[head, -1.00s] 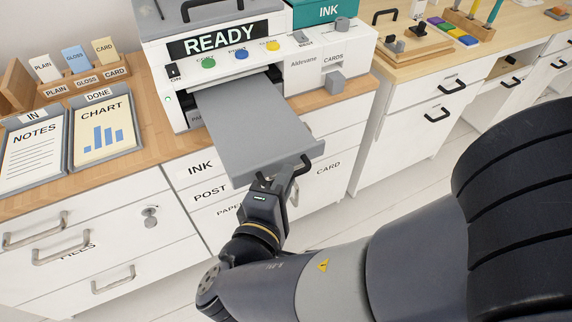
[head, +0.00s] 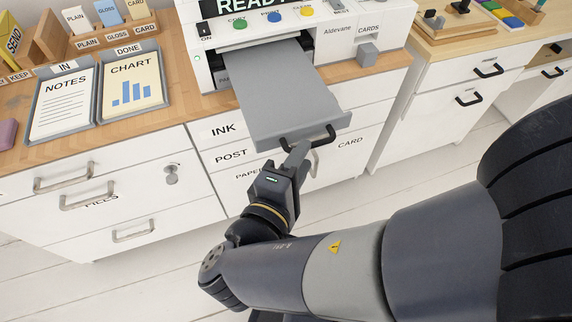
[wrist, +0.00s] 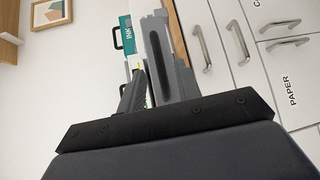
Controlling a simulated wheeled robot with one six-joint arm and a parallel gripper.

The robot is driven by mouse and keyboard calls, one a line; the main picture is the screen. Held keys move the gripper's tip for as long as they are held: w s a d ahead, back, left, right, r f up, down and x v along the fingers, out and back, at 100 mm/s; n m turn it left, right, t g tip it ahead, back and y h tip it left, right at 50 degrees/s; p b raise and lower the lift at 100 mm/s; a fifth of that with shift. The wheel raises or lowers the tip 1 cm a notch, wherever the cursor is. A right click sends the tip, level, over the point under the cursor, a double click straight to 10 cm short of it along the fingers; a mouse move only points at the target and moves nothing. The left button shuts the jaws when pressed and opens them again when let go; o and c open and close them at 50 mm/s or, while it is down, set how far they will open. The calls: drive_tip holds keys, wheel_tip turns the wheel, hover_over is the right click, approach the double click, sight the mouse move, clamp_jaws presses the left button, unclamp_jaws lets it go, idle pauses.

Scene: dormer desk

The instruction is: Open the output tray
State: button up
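The grey output tray (head: 285,98) sticks far out of the front of the white printer (head: 350,37), over the drawers below. Its black bar handle (head: 308,138) is on the tray's front edge. In the wrist view, the tray's grey front (wrist: 149,28) and the dark handle (wrist: 160,68) stand upright between the fingers. My gripper (head: 293,158) is at the handle, just in front of the tray. Its fingers look spread in the wrist view (wrist: 158,88). I cannot tell whether a finger touches the handle.
White drawers with metal handles (head: 88,198) lie below the wooden counter. Trays with NOTES (head: 62,108) and CHART (head: 132,85) papers lie left of the printer. A card rack (head: 100,40) stands behind them. The floor in front (head: 120,275) is clear.

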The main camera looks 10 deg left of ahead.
drive_tip(key=v, duration=0.7)
drive_tip(key=shift+s+p, duration=0.3)
drive_tip(key=shift+p, duration=0.05)
drive_tip(key=b+x, duration=0.1)
drive_tip(key=x, duration=1)
idle(0.3)
drive_tip(key=shift+a, duration=0.15)
drive_tip(key=shift+f, duration=0.1)
